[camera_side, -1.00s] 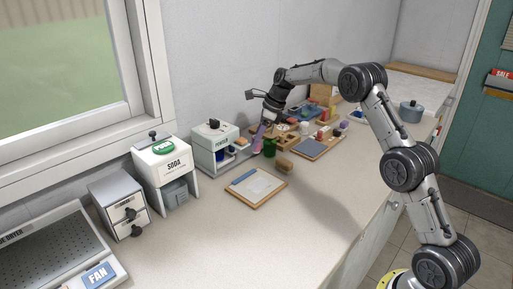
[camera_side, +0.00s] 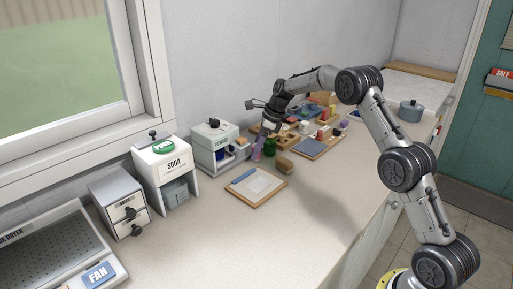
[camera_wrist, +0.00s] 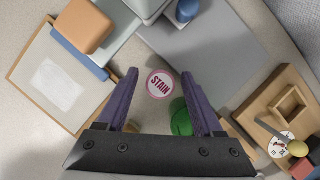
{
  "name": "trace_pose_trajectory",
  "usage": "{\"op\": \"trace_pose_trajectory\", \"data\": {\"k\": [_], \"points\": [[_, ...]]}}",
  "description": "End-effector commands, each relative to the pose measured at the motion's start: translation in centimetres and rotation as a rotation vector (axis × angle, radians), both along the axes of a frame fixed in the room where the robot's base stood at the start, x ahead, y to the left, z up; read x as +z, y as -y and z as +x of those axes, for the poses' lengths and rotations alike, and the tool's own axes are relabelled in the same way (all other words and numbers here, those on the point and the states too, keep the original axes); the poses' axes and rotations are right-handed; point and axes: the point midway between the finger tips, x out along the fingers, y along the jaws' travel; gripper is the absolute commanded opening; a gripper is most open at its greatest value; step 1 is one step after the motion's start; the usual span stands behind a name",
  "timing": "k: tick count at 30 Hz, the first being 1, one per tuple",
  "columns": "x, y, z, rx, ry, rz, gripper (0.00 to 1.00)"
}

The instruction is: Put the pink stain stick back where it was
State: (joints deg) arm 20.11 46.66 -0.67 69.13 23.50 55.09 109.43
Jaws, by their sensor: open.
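The pink stain stick (camera_side: 257,149) stands upright on the counter near the powder dispenser, beside a green object (camera_side: 270,147). In the wrist view, its round white top with a pink rim and the word STAIN (camera_wrist: 161,83) faces the camera. My gripper (camera_wrist: 159,73) is open, with its two purple fingers spread on either side of the stick's top in that view and a gap on both sides. In the side view my gripper (camera_side: 268,133) is above and a little behind the stick. The stick's base is hidden in the wrist view.
The green object (camera_wrist: 181,118) is close by the right finger. A board with a white cloth and blue bar (camera_side: 257,187) lies in front, with a brown block (camera_side: 284,166) nearby. The powder dispenser (camera_side: 213,141) stands left. Wooden trays with small items (camera_side: 318,147) crowd the right.

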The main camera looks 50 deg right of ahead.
Motion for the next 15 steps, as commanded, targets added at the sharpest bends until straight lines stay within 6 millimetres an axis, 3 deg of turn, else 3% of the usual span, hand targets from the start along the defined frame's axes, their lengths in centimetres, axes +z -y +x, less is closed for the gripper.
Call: {"op": "trace_pose_trajectory", "data": {"k": [7, 15], "points": [[1.3, 0.3, -0.2, -0.001, 0.003, -0.001, 0.68], [6.2, 1.6, -1.8, -0.002, 0.005, -0.001, 0.68]]}}
